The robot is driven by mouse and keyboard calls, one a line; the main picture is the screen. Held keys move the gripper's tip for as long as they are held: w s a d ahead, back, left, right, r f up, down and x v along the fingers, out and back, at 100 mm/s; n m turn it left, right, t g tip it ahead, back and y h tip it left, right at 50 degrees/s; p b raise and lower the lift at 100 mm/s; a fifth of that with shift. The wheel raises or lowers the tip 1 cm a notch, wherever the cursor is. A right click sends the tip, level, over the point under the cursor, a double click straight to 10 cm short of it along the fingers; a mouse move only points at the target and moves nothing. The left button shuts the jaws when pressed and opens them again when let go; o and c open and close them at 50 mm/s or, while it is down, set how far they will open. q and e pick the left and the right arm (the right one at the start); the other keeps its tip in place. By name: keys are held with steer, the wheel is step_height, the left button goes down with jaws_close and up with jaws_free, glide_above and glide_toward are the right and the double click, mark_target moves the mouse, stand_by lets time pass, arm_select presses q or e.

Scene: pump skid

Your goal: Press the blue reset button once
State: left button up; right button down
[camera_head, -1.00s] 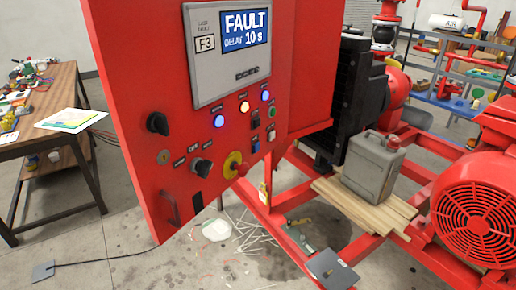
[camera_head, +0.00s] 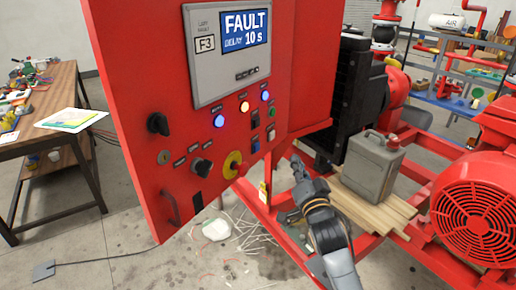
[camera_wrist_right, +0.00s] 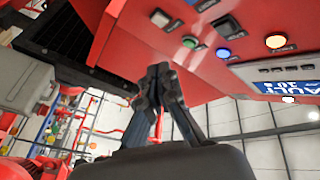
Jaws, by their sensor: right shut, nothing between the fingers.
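The red control panel (camera_head: 140,90) carries two lit blue round buttons or lamps, a right one (camera_head: 265,95) and a left one (camera_head: 219,121). Their labels are too small to read, so I cannot tell which is reset. The right one also shows in the right wrist view (camera_wrist_right: 223,53). My right gripper (camera_head: 297,163) is low and right of the panel, apart from it. In the wrist view, its closed, empty fingers (camera_wrist_right: 158,72) point toward the panel's underside and the buttons. My left gripper is not in view.
A grey can (camera_head: 373,165) stands on boards right of my arm. Red skid rails (camera_head: 275,227) run below.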

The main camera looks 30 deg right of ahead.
mark_target(257, 147)
stand_by(0.3)
steer(key=w+a+b, duration=0.2)
steer(key=w+a, duration=0.2)
steer(key=w, duration=0.4)
stand_by(1.6)
steer(key=shift+w+a, duration=0.25)
steer(key=shift+w, duration=0.05)
steer(key=shift+w+a+b, duration=0.2)
steer(key=shift+w+b, duration=0.1)
steer(key=shift+w, duration=0.05)
stand_by(0.7)
stand_by(0.4)
steer(key=shift+s+d+p, duration=0.4)
steer(key=shift+s, duration=0.35)
